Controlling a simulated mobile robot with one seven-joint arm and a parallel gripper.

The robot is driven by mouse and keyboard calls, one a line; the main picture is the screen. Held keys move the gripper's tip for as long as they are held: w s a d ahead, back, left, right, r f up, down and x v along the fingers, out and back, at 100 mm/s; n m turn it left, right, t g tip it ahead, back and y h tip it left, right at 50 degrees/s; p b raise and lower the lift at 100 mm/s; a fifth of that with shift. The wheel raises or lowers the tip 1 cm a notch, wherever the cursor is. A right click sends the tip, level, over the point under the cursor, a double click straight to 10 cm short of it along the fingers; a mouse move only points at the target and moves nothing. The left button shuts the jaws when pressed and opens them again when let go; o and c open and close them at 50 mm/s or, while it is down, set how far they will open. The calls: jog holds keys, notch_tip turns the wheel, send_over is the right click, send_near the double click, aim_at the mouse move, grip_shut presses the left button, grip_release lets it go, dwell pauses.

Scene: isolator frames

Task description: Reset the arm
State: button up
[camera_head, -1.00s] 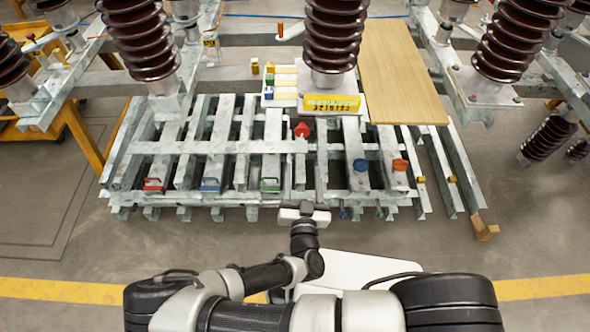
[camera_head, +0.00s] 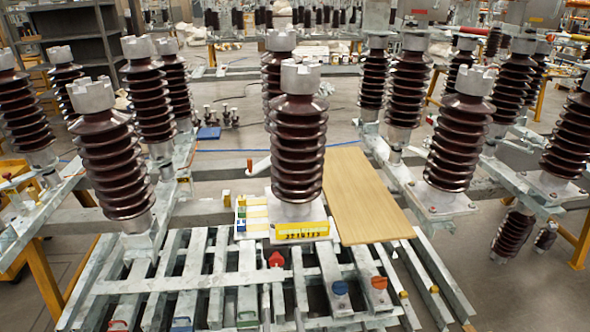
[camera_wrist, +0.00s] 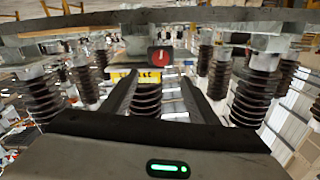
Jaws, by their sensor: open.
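My gripper (camera_wrist: 153,95) shows in the wrist view as two dark fingers set apart, with nothing between them but the scene beyond. It is open and empty. Between the fingers, farther off, stand a brown ribbed insulator (camera_wrist: 146,100) and a yellow label (camera_wrist: 122,78). A red round knob (camera_wrist: 160,57) shows above them. My arm and gripper are out of the head view. The head view shows the frame of grey metal beams (camera_head: 200,287) with the central insulator (camera_head: 297,150) and yellow label plate (camera_head: 301,231) on it.
A wooden board (camera_head: 362,195) lies right of the central insulator. Red (camera_head: 276,260), blue (camera_head: 340,288) and orange (camera_head: 379,283) knobs sit on the beams. More insulators stand left and right. A grey shelf (camera_head: 75,48) is at the back left. Some floor (camera_head: 500,290) is bare at right.

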jog(key=s+d+r+n+g+h+p, duration=0.1)
jog(key=s+d+r+n+g+h, duration=0.4)
jog(key=d+r+n+g, duration=0.6)
jog(key=s+d+r+n+g+h+p, duration=0.2)
jog(key=d+r+n+g+h, duration=0.5)
jog(key=r+n, duration=0.65)
jog(key=s+r+m+t+y+p, duration=0.1)
jog(key=s+r+m+t+y, duration=0.2)
jog(key=r+m, duration=0.6)
jog(key=s+r+m+t+y+p, duration=0.1)
jog(key=s+r+m+y, duration=0.3)
jog(key=r+m, duration=0.6)
jog(key=m+t+y, duration=0.1)
jog(key=m+y, duration=0.1)
jog(key=m, duration=0.3)
jog(key=shift+d+r+t, duration=0.2)
jog(key=shift+d+t, duration=0.1)
jog(key=shift+t, duration=0.1)
